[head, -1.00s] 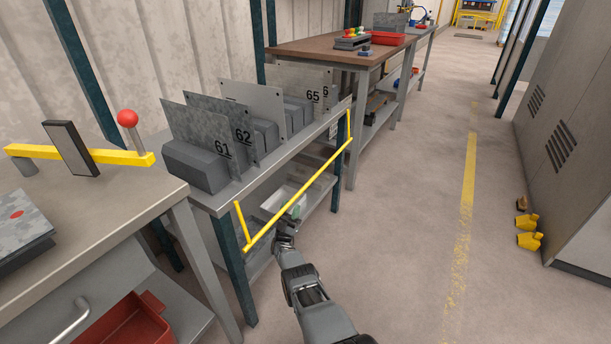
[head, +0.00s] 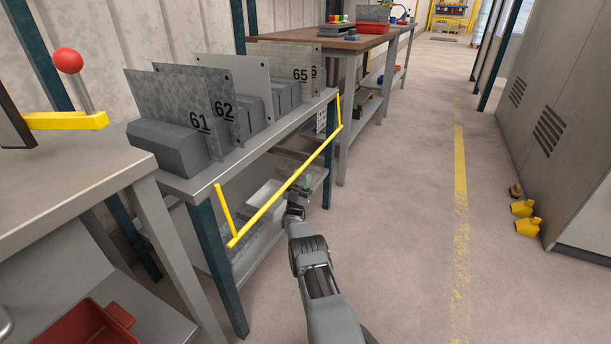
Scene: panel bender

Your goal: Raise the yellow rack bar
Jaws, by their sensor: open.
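The yellow rack bar (head: 287,190) runs along the front of the rack (head: 205,182), with a short yellow arm at each end. It hangs low, below the level of the rack's top edge. My gripper (head: 305,186) is just beyond and beside the middle of the bar, near a small green part. It is small in the head view and its fingers are hard to make out. I cannot tell whether it touches the bar.
Grey plates numbered 61, 62 and 65 (head: 301,75) stand on the rack. A white bin (head: 264,198) sits on its lower shelf. A bench with a yellow bar and red knob (head: 67,60) is at left.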

